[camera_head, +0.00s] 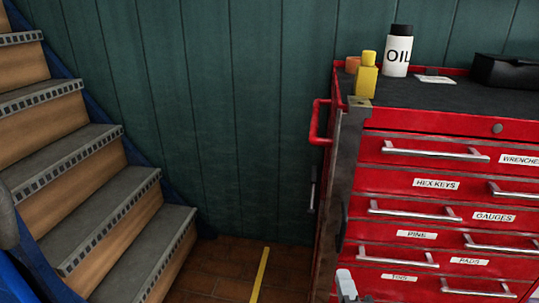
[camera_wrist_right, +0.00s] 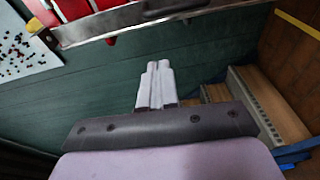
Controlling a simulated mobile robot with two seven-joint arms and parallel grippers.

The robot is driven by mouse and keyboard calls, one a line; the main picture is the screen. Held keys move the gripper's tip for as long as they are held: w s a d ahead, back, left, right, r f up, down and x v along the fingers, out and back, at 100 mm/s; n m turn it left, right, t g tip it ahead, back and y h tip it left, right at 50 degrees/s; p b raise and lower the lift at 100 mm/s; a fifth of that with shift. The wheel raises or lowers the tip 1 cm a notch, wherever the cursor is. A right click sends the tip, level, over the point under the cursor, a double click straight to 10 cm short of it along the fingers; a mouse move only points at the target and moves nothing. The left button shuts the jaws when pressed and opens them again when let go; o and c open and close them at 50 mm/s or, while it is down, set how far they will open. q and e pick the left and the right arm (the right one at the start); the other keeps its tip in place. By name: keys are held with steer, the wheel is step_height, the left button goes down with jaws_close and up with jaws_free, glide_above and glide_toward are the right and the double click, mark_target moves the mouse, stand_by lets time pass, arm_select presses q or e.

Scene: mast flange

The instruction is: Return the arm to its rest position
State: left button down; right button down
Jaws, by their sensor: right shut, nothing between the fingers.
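My right gripper (camera_head: 347,284) shows at the bottom of the head view, just in front of the lower drawers of the red tool cabinet (camera_head: 430,185). In the right wrist view its pale fingers (camera_wrist_right: 156,70) are together and empty, with the green panelled wall (camera_wrist_right: 90,100) beyond them. Whether it touches the cabinet cannot be told. My left gripper does not show.
Wooden stairs (camera_head: 95,205) with grey treads rise on the left. An oil bottle (camera_head: 398,52), a yellow bottle (camera_head: 366,78) and a black case (camera_head: 508,71) stand on the cabinet. Tiled floor with a yellow line (camera_head: 259,275) lies open between stairs and cabinet.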

steer(key=s+f+m+g+y, duration=0.4)
steer(key=s+f+m+g, duration=0.3)
steer(key=s+f+m, duration=0.7)
step_height(320, 180, up, 15)
steer(key=d+p, duration=0.2)
steer(key=p, duration=1.6)
steer(key=shift+d+p, duration=0.25)
steer(key=shift+p, duration=0.1)
steer(key=shift+f, duration=0.1)
